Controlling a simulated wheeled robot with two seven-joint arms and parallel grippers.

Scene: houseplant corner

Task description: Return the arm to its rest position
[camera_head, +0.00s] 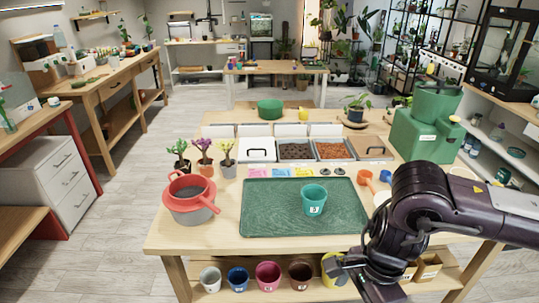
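My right arm comes in from the right and bends down in front of the table's front right edge. My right gripper (338,266) is low, in front of the lower shelf, and overlaps a yellow pot (327,273) in the picture. Its fingers are small and dark, so I cannot tell whether they are open or shut, or whether they touch the pot. My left arm and gripper are out of view. A teal pot (314,203) stands upright on the green mat (268,219), apart from the arm.
The wooden table (190,238) holds a red-rimmed grey container (191,203) and several small plants at left. A green machine (424,135) stands at the back right. Orange and blue scoops lie beside my arm. Several pots line the lower shelf. The mat is mostly clear.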

